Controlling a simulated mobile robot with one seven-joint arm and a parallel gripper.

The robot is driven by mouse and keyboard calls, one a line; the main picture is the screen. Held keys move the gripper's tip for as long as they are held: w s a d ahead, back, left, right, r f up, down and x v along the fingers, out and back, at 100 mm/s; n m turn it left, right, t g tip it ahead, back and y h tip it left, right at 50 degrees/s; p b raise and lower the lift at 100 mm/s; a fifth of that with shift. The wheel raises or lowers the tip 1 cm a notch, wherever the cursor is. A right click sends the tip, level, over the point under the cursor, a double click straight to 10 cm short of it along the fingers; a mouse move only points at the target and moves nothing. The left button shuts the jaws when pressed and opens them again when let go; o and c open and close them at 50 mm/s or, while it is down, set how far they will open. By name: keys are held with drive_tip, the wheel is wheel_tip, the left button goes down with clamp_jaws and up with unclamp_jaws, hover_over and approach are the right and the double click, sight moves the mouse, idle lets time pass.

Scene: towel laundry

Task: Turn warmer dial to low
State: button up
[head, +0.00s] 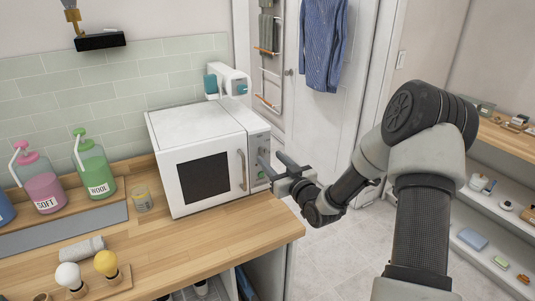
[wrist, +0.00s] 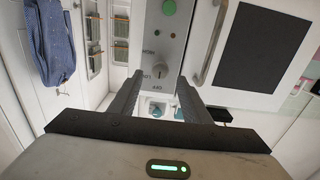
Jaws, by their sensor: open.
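The warmer (head: 195,125) is a white box with a dark door window and a vertical handle, standing on the wooden counter. Its narrow control panel (wrist: 176,50) is on the right side of its front in the head view. The grey round dial (wrist: 158,72) shows in the wrist view with a pale pointer mark and small labels around it, too blurred to read surely. My gripper (head: 271,164) is open in front of the panel. In the wrist view its two dark fingers (wrist: 160,86) are on either side of the dial's line; I cannot tell whether they touch it.
A green button (wrist: 169,7) and a small reddish light (wrist: 172,35) are on the panel beside the dial. The door handle (head: 243,170) is close to my gripper. Pump bottles (head: 93,170), a jar (head: 142,198) and bulbs (head: 106,263) stand on the counter (head: 215,240).

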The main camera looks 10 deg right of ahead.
sight(264, 152)
drive_tip(key=shift+x, duration=1.85)
drive_tip(key=c, duration=1)
